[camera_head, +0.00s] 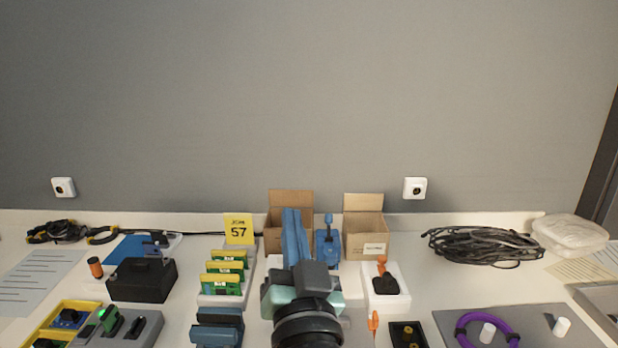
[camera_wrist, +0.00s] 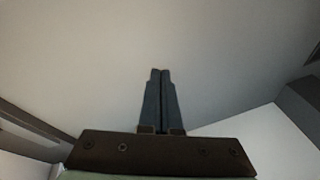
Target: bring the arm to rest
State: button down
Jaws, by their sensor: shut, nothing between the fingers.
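My gripper (camera_head: 291,222) stands over the middle of the bench in the head view, its two blue-grey fingers pointing up and away from me toward the cartons. In the wrist view my gripper (camera_wrist: 160,73) has its fingers side by side and closed, with nothing held.
Two open cartons, one left (camera_head: 290,198) and one right (camera_head: 364,227), stand at the wall near my fingers. A blue device (camera_head: 328,246) is close beside them. Green-yellow boards (camera_head: 224,284), a black box (camera_head: 142,280), a cable coil (camera_head: 482,245) and a purple ring (camera_head: 464,322) lie around.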

jog(key=s+d+r+n+t+h+p, duration=0.1)
jog(key=s+r+t, duration=0.1)
jog(key=s+r, duration=0.55)
jog(key=s+d+r+n+t+h, duration=0.15)
jog(key=s+r, duration=0.25)
jog(key=r, duration=0.7)
jog(key=s+r+t+h+p, duration=0.1)
jog(key=s+r+t, duration=0.3)
jog(key=r, duration=0.5)
notch_tip(320, 180, up, 11)
jog(key=g+p, duration=0.1)
jog(key=p, duration=1.1)
jog(key=shift+s+a+r, duration=0.15)
jog(key=shift+s+a, duration=0.05)
jog(key=shift+s, duration=0.1)
jog(key=shift+y, duration=0.25)
